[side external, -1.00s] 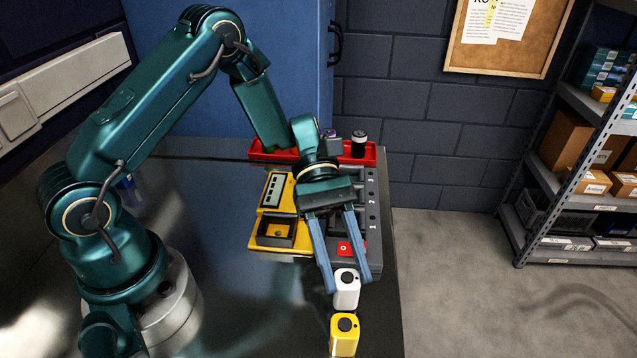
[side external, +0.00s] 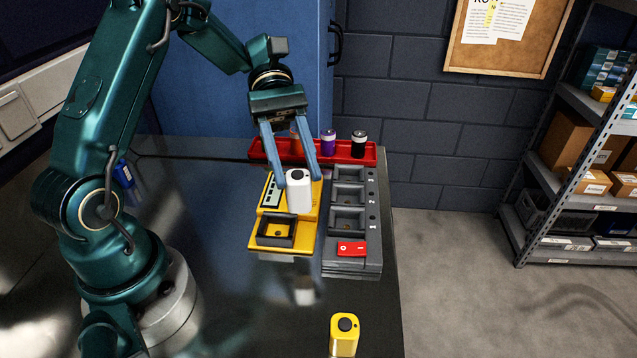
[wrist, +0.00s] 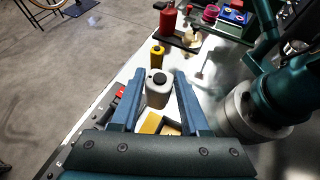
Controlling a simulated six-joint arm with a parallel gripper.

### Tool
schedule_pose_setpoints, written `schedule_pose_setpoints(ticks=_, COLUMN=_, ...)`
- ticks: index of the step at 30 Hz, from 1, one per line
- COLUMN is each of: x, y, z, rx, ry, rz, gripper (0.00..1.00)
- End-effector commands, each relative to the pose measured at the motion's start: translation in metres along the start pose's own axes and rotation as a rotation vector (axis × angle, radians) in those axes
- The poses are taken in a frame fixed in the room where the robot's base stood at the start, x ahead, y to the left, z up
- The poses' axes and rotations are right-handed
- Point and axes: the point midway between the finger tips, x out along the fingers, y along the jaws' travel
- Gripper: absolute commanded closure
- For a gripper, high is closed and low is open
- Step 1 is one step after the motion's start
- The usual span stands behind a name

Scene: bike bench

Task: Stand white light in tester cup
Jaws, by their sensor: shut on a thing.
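My gripper (side external: 291,168) is shut on the white light (side external: 299,192), which hangs upright between the two blue fingers, raised above the bench. The white light also shows in the wrist view (wrist: 158,90), with a dark round top. In the side view it overlaps the yellow tester (side external: 262,246). The tester's square dark cup (side external: 276,231) is open and looks empty, below and to the left of the light. In the wrist view, part of the yellow tester (wrist: 152,123) shows below the light.
A yellow light (side external: 344,336) stands at the bench's near edge. A grey dock (side external: 352,263) with numbered bays and a red switch (side external: 351,249) is right of the tester. A red tray (side external: 370,153) behind holds several small cylinders, including a purple one (side external: 328,142) and a black one (side external: 359,144).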

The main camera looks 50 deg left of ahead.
Motion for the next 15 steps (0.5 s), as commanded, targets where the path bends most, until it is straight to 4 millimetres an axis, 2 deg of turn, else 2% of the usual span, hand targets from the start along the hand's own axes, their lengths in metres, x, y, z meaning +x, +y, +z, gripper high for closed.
schedule_pose_setpoints(ticks=8, x=-0.012, y=-0.025, z=-0.029, rx=-0.125, ry=-0.001, rz=0.232, gripper=1.0)
schedule_pose_setpoints(ticks=15, x=-0.023, y=-0.036, z=-0.037, rx=-0.189, ry=-0.011, rz=0.33, gripper=1.0)
